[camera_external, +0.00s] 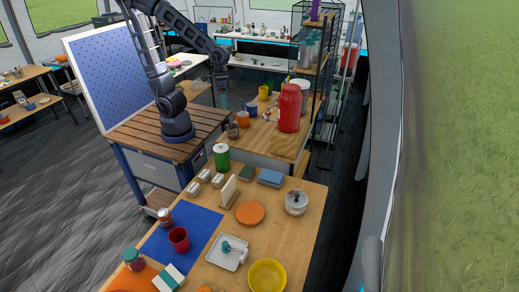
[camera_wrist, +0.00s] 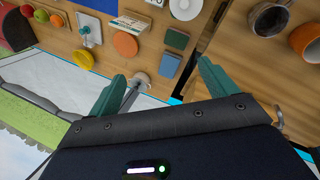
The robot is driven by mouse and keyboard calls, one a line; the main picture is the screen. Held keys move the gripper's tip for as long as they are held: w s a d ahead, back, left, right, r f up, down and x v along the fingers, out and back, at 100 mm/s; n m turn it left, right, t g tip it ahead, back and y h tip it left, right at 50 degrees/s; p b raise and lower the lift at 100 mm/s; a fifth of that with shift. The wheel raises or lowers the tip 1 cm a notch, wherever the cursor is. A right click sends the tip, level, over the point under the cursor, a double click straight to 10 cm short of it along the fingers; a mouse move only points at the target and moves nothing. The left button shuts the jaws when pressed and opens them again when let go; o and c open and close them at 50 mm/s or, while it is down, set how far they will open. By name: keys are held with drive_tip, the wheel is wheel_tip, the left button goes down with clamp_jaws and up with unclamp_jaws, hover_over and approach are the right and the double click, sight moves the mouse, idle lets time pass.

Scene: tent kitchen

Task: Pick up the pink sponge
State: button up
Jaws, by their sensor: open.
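I cannot pick out a pink sponge for certain in either view. My gripper (camera_external: 222,101) hangs from the arm above the left part of the farther wooden table in the external view. In the wrist view its two teal fingers (camera_wrist: 162,70) stand wide apart with nothing held between them. Two small flat sponge-like blocks lie on the near table: a dark green one (camera_external: 246,173) and a blue one (camera_external: 270,178). They also show in the wrist view, green (camera_wrist: 176,39) and blue-grey (camera_wrist: 169,66), beyond the fingers.
The near table (camera_external: 309,225) holds an orange disc (camera_external: 250,213), a white lidded pot (camera_external: 296,203), a green canister (camera_external: 222,157) and a yellow bowl (camera_external: 267,276). Near my gripper are an orange mug (camera_external: 243,119), a brown mug (camera_external: 233,130) and a tall red container (camera_external: 290,108).

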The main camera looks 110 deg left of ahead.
drive_tip(key=w+f+n+g+h, duration=0.1)
drive_tip(key=w+f+n, duration=0.6)
drive_tip(key=f, duration=0.5)
drive_tip(key=n+g, duration=0.1)
drive_tip(key=n, duration=0.4)
approach(248, 171)
drive_tip(key=f, duration=0.3)
drive_tip(key=shift+s+d, duration=0.3)
drive_tip(key=shift+s, duration=0.05)
drive_tip(key=shift+x, duration=2.45)
drive_tip(key=shift+w+d+f, duration=0.2)
drive_tip(key=shift+d+f, duration=0.25)
drive_tip(key=shift+f, duration=0.15)
drive_tip(key=shift+f, duration=0.2)
drive_tip(key=shift+c, duration=0.3)
drive_tip(key=c, duration=1)
